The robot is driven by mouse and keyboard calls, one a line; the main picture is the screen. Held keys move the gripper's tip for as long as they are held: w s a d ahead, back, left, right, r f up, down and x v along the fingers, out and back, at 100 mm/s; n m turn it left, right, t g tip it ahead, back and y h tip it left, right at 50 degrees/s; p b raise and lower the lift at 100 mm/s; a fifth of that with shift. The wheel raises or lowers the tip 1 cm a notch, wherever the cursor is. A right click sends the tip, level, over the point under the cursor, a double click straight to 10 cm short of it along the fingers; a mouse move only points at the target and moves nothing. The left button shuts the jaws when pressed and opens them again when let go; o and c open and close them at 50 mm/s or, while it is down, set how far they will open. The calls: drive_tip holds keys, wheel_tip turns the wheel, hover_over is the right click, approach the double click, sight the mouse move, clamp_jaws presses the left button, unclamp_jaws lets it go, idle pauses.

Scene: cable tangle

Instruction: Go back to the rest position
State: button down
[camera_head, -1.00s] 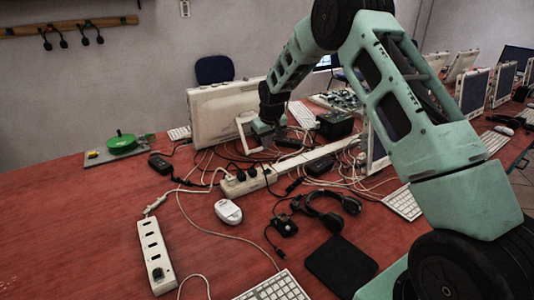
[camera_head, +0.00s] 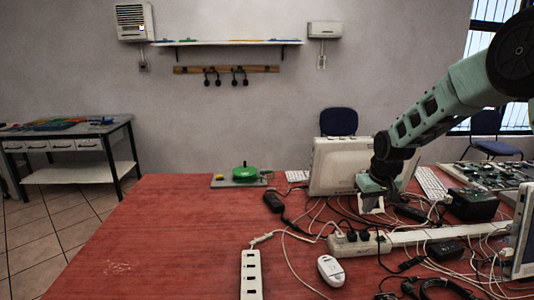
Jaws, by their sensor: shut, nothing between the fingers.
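My gripper (camera_head: 371,204) hangs at the end of my green arm, right of centre in the head view, in front of the back of a white monitor (camera_head: 332,168). Its pale fingers are shut with nothing held. They point down over the cables behind the white power strip (camera_head: 400,239). Whether the fingertips touch any cable cannot be told. My arm comes in from the upper right.
Loose cables, a black adapter (camera_head: 273,202), a white mouse (camera_head: 330,270) and a second power strip (camera_head: 251,275) lie on the red table (camera_head: 170,240). A green reel (camera_head: 245,174) stands at the back. The table's left side is clear.

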drive_tip(key=s+a+r+n+g+y, duration=0.1)
drive_tip(key=s+a+r+n, duration=0.15)
drive_tip(key=s+a, duration=0.65)
drive_tip(key=s+a+r+n+g, duration=0.1)
drive_tip(key=s+a+r, duration=0.3)
drive_tip(key=s+a, duration=0.45)
drive_tip(key=s+n+g, duration=0.1)
drive_tip(key=s+n, duration=0.1)
drive_tip(key=s, duration=2.2)
drive_tip(key=shift+s+h, duration=0.3)
drive_tip(key=shift+h, duration=0.1)
drive_tip(key=shift+r, duration=0.1)
